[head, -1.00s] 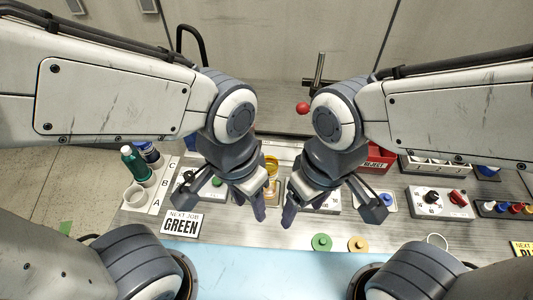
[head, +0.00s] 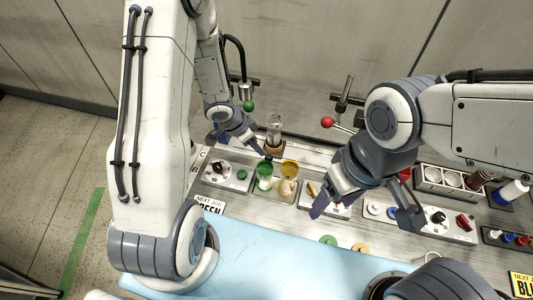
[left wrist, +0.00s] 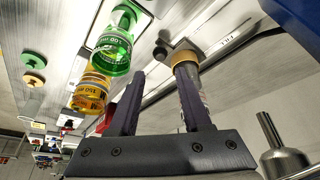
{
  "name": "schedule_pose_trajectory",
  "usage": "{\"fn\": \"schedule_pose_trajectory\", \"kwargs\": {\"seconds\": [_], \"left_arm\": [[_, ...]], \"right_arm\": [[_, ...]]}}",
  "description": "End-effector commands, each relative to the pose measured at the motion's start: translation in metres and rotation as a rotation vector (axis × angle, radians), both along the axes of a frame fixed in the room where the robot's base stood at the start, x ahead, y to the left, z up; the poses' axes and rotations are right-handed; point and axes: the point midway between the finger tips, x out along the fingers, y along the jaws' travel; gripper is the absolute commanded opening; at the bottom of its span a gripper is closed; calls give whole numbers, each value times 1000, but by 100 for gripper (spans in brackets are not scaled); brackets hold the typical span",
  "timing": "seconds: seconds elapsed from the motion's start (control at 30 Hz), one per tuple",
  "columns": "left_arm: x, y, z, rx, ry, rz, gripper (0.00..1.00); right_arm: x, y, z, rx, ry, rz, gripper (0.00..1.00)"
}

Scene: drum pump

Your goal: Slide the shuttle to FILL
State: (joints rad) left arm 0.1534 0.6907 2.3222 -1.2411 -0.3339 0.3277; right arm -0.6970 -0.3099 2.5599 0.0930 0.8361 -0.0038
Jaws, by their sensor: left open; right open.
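In the head view a clear glass cylinder (head: 274,126) stands upright in a tan collar (head: 274,147) at the rail, which I take to be the shuttle. In the left wrist view the tan collar (left wrist: 186,58) is beyond the right finger, which partly hides the cylinder; a small dark knob (left wrist: 160,53) is beside it. A FILL label (left wrist: 228,45) is on the rail to its right. My left gripper (head: 245,145) is open, left of the cylinder; its fingers also show in the left wrist view (left wrist: 160,78). Contact cannot be told. My right gripper (head: 365,208) is open over the bench.
A green cup (head: 264,169) and a yellow cup (head: 289,169) stand in front of the rail, close to my left gripper. Switch boxes (head: 228,175) line the bench.

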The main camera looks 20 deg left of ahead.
Motion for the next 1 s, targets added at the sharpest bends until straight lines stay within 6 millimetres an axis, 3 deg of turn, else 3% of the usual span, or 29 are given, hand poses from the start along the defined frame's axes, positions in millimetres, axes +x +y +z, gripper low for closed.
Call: {"fn": "schedule_pose_trajectory", "kwargs": {"seconds": [0.23, 0.5, 0.93, 1.0], "left_arm": [[11, -13, -46, 1, 2, -2, 48], [23, -23, -81, 3, 1, -1, 48], [26, -26, -89, 4, -1, -1, 48], [26, -26, -89, 4, -1, -1, 21]], "right_arm": [[0, 0, -21, 0, 0, -3, 72], [0, 0, -25, 0, 0, -5, 72], [0, 0, -26, 0, 0, -5, 72], [0, 0, -26, 0, 0, -5, 72]]}}
